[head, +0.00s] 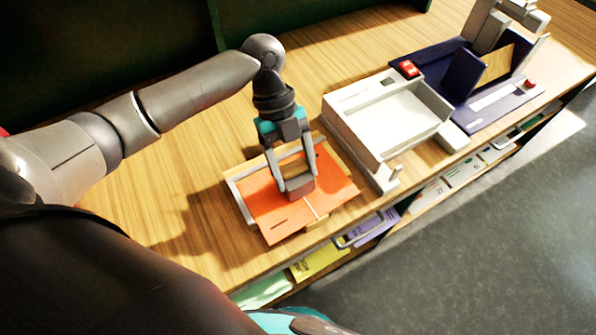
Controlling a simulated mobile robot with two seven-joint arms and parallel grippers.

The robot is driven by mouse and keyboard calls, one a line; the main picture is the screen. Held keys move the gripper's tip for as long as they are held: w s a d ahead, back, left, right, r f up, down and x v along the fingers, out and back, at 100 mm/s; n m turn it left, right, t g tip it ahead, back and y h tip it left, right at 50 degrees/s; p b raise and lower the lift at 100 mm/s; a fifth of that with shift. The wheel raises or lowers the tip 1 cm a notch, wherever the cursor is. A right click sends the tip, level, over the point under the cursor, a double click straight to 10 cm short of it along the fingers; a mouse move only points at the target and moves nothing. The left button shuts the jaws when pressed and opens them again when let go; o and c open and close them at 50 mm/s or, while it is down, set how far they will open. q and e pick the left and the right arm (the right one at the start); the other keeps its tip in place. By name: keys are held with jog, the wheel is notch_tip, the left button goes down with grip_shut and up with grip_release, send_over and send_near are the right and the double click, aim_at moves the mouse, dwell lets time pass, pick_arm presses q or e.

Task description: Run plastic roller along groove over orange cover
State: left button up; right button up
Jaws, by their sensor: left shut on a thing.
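The orange cover (264,212) lies flat on a pale board with a light rail (238,197) at its left edge. A thin pale line, which looks like the groove (313,208), runs across the cover near its right part. My left gripper (297,187) reaches down over the middle of the cover. It is shut on a small grey-brown block, which I take for the plastic roller (300,188). The fingers hide part of it. I cannot tell whether it touches the cover. My right gripper is not in view.
A white tray-like machine (352,118) stands right of the board. Beyond it is a dark blue machine (463,92) with red buttons. The wooden table (185,160) is clear left of the board. Papers and folders (320,262) sit on a shelf below the front edge.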

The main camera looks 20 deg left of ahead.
pick_arm(q)
jog(key=shift+w+a, duration=0.25)
jog(key=shift+a, duration=0.15)
jog(key=shift+w+a, duration=0.55)
jog(key=shift+a, duration=0.15)
jog(key=shift+w+b, duration=0.1)
jog(key=shift+b, duration=0.2)
jog(key=shift+w+a, duration=0.5)
jog(key=shift+a, duration=0.2)
notch_tip(320, 180, up, 7)
jog(key=p, duration=0.7)
